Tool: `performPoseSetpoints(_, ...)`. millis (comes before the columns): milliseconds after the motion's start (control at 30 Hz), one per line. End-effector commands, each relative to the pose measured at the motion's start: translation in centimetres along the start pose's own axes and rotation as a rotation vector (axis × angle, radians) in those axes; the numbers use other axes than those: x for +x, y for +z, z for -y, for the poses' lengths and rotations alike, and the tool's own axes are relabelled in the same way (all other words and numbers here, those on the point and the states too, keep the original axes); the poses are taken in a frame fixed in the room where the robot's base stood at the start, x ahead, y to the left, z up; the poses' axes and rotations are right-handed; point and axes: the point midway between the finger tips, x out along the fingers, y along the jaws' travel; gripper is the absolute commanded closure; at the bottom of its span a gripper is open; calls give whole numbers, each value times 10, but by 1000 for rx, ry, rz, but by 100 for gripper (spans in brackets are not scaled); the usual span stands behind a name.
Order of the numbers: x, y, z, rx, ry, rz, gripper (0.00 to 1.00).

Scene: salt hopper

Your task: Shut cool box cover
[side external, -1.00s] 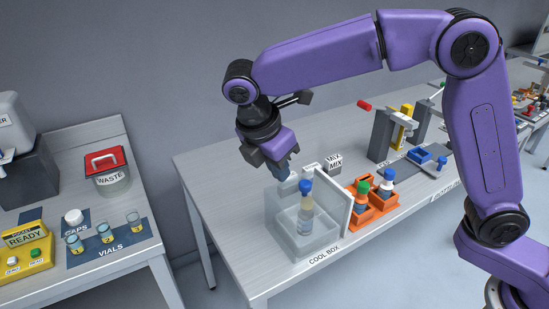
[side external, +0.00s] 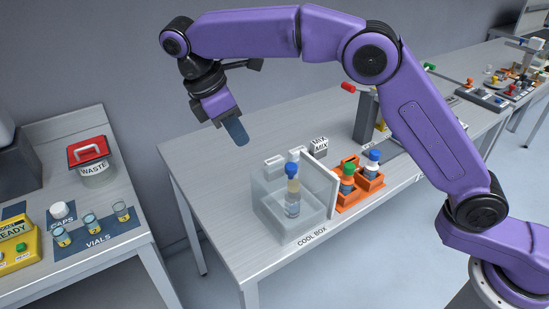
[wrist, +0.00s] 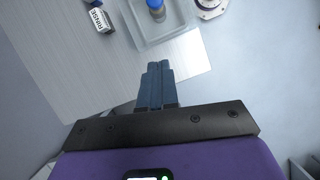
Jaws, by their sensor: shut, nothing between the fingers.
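The cool box (side external: 268,218) is a translucent open-topped box near the front edge of the table. Its pale cover (side external: 322,186) stands upright along the box's right side, so the box is open. A blue-capped vial (side external: 292,196) stands inside. Part of the box (wrist: 137,35) and the blue cap (wrist: 155,4) show at the top of the wrist view; I cannot make out the cover there. My gripper (side external: 242,140) is shut and empty, in the air to the left of and above the box, apart from it. Its fingertips (wrist: 158,66) are together in the wrist view.
An orange rack (side external: 352,198) with capped vials stands just right of the cover. A MIX block (side external: 320,147) is behind. A RINSE block (wrist: 98,20) shows in the wrist view. A side table at left holds a waste bin (side external: 95,174). The table left of the box is bare.

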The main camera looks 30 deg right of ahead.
Motion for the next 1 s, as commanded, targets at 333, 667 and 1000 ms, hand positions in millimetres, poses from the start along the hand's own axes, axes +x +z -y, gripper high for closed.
performPoseSetpoints(333,41,1,0,-2,-1,2,100)
performPoseSetpoints(667,98,1,0,-3,-2,3,100)
performPoseSetpoints(1000,108,34,0,-2,2,-1,100)
